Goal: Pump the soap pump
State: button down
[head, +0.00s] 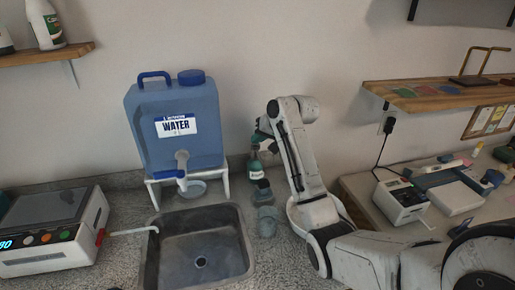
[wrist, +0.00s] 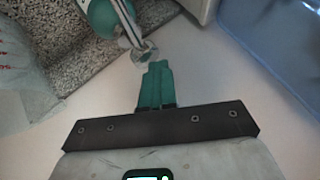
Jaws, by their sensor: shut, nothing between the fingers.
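The soap pump (head: 254,168) is a teal-green bottle with a pale label, upright on the counter behind the sink's right corner in the head view. Its top is partly hidden by my arm's end. My gripper (head: 257,139) is over the bottle's top there, small and dark. In the wrist view my gripper (wrist: 157,68) has teal fingers shut together with nothing between them. A rounded teal shape with a white and dark part, probably the soap pump (wrist: 97,17), shows just beyond the fingertips. I cannot tell whether they touch.
A blue water jug (head: 174,120) on a white stand is left of the bottle, and also shows in the wrist view (wrist: 280,40). The sink (head: 198,252) is in front. A grey bottle (head: 262,192) and a cup (head: 267,222) stand near the soap pump. The wall is close behind.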

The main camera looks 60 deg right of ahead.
jog(key=shift+f, duration=0.4)
jog(key=shift+r, duration=0.15)
jog(key=shift+r+p, duration=0.25)
jog(key=shift+p, duration=0.5)
jog(key=shift+r, duration=0.1)
notch_tip(320, 180, up, 4)
jog(key=p, duration=0.4)
jog(key=shift+r, duration=0.1)
jog(key=shift+r+p, duration=0.5)
jog(key=shift+r, duration=0.4)
jog(key=shift+s, duration=0.1)
